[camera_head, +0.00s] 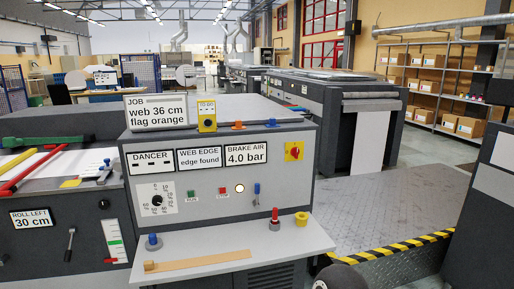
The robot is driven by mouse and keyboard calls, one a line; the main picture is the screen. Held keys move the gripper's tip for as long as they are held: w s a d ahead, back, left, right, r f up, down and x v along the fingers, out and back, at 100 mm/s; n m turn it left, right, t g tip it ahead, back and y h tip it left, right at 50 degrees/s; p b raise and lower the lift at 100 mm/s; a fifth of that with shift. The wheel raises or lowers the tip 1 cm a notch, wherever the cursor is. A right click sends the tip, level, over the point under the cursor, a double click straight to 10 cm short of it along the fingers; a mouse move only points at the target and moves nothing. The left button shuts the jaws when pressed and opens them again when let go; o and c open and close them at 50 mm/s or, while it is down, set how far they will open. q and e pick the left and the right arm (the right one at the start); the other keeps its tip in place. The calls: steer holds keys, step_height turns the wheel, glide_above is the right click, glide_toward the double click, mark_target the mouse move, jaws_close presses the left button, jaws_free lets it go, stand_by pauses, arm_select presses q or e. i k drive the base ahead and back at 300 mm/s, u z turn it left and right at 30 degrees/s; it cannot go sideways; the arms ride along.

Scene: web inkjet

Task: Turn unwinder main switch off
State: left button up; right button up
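A red rotary switch on a yellow square plate (294,152) sits at the right end of the grey control panel (222,207). It looks like the main switch, but no readable label shows on it. The red handle is small, and I cannot tell its exact position. No gripper of mine shows clearly in the head view, and nothing is seen touching the switch.
The panel has a dial (156,198), a green button (191,194), and a lit white lamp (239,188). A shelf below holds a red-topped peg (275,219), a yellow ring (301,218) and a wooden strip (197,263). A striped edge (390,248) borders the floor plate.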

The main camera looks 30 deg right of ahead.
mark_target(294, 152)
steer(key=i, duration=0.95)
steer(key=z, duration=0.6)
